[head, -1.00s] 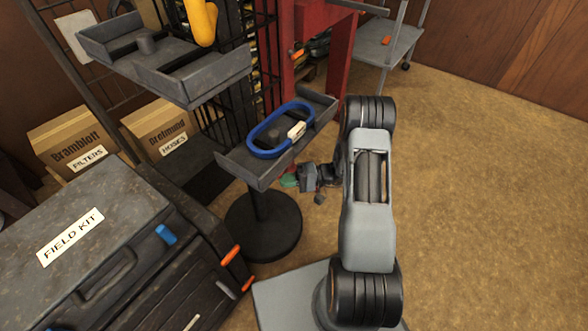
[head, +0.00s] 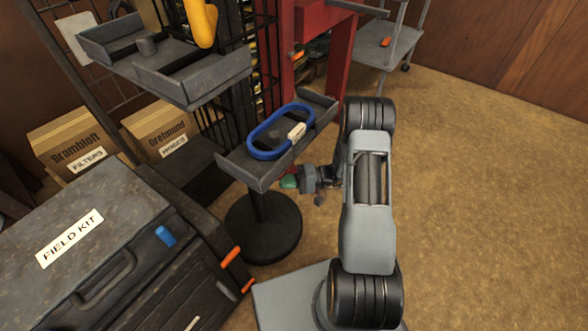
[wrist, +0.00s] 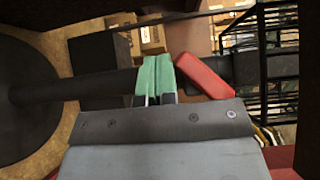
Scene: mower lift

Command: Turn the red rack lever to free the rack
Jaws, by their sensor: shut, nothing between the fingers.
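The red lever (wrist: 205,76) shows in the wrist view just right of my fingertips. It lies slanted, its upper left end close to the right fingertip, beside a dark post. I cannot tell whether they touch. My gripper (wrist: 159,75) has green fingertips pressed together with nothing between them. In the head view my gripper (head: 289,182) is low beside the stand, under the small grey tray (head: 245,172). Only a small reddish patch shows near it there, and I cannot tell whether it is the lever.
A blue ring-shaped item (head: 262,153) lies in the small tray above my gripper. The stand's round base (head: 262,235) is below left. A field kit case (head: 110,235) stands at left. A black wire cage (wrist: 262,50) is at right in the wrist view. Open floor lies at right.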

